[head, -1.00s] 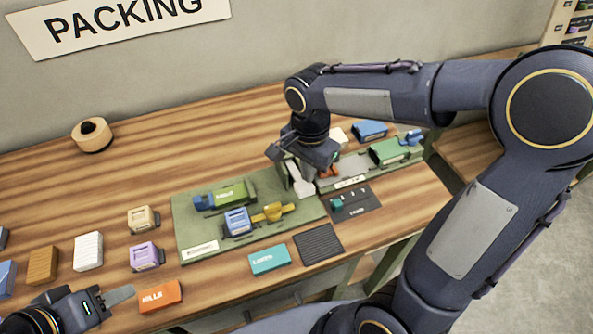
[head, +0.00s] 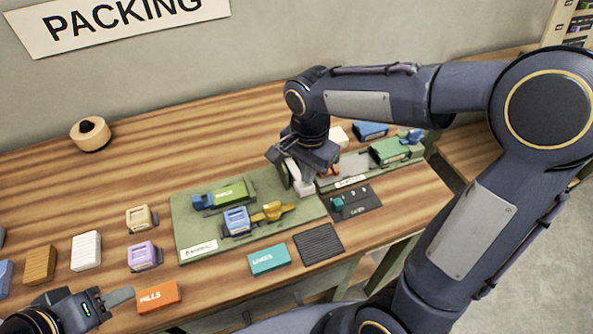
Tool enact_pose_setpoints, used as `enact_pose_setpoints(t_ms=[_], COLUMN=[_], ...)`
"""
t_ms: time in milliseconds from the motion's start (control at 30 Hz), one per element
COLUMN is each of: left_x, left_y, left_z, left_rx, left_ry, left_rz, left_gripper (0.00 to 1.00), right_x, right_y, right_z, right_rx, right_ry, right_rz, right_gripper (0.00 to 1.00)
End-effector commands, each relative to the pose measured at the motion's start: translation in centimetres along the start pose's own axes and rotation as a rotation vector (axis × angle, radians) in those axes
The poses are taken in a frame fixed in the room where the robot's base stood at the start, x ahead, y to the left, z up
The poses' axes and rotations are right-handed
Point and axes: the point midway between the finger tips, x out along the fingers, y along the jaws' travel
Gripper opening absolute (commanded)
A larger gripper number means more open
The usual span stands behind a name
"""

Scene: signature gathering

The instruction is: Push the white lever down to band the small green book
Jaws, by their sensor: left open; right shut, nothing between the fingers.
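The white lever (head: 304,187) stands at the right end of the green board (head: 190,231), its upper part partly hidden by my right gripper. My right gripper (head: 296,170) is shut and empty, pointing down at the lever; it looks close to or touching it, but contact is not clear. A green book (head: 232,192) lies with a blue piece at the back left of the board. I cannot tell which is banded. My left gripper (head: 120,297) is open at the lower left, away from the lever.
A blue block (head: 236,221) and a yellow piece (head: 272,211) sit on the board. A dark pad (head: 319,243), teal block (head: 269,259) and orange block (head: 157,296) lie along the front. A tape roll (head: 90,134) is at the back left. The back middle is clear.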

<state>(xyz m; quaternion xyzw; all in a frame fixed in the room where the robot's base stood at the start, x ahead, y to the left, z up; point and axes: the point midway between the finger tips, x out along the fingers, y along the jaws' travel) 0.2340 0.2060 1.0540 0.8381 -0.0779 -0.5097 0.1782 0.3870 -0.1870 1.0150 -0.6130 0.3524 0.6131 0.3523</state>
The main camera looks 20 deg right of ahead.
Motion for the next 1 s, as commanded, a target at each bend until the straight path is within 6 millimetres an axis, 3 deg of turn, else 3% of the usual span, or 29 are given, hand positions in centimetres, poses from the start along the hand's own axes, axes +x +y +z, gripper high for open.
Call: enact_pose_setpoints(t_ms=[1000], left_x=[1.4], left_y=[-0.7], left_z=[0.7], left_rx=[0.0], left_ry=[0.0], left_rz=[0.0], left_gripper=[0.42], right_x=[2.2], right_y=[0.0], right_z=[0.0], right_rx=[0.0], right_ry=[0.0], right_rz=[0.0], right_gripper=[0.0])
